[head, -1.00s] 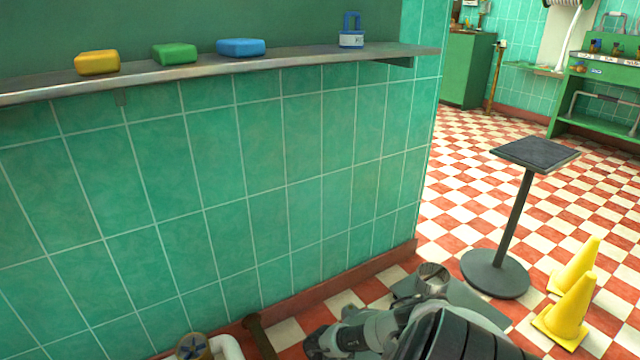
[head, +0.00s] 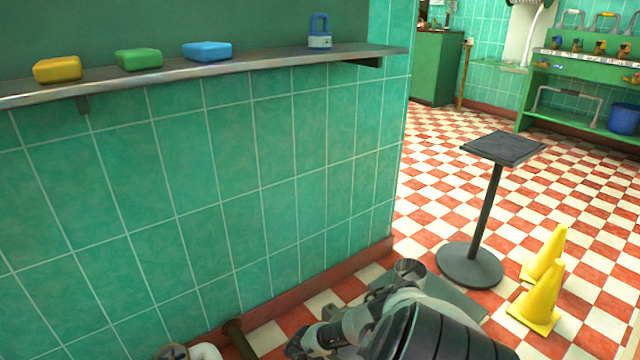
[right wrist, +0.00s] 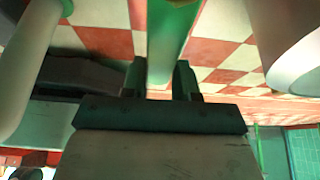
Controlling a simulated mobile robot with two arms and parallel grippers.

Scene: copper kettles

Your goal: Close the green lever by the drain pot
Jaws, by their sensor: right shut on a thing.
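The green lever (right wrist: 174,35) shows in the right wrist view as a green bar running up from between the fingers. My right gripper (right wrist: 160,82) is shut on it, with one dark finger on each side. In the head view my right arm reaches down to the floor at the bottom, and its fingers and the lever cannot be made out there. I cannot pick out the drain pot with certainty. My left gripper is not in view.
White pipes (right wrist: 30,65) flank the lever. A pipe end (head: 172,352) shows by the tiled wall. A black-topped stand (head: 503,148) and yellow cones (head: 541,300) are at right. A shelf (head: 270,66) holds coloured blocks and a blue padlock-shaped thing. Checkered floor is open beyond.

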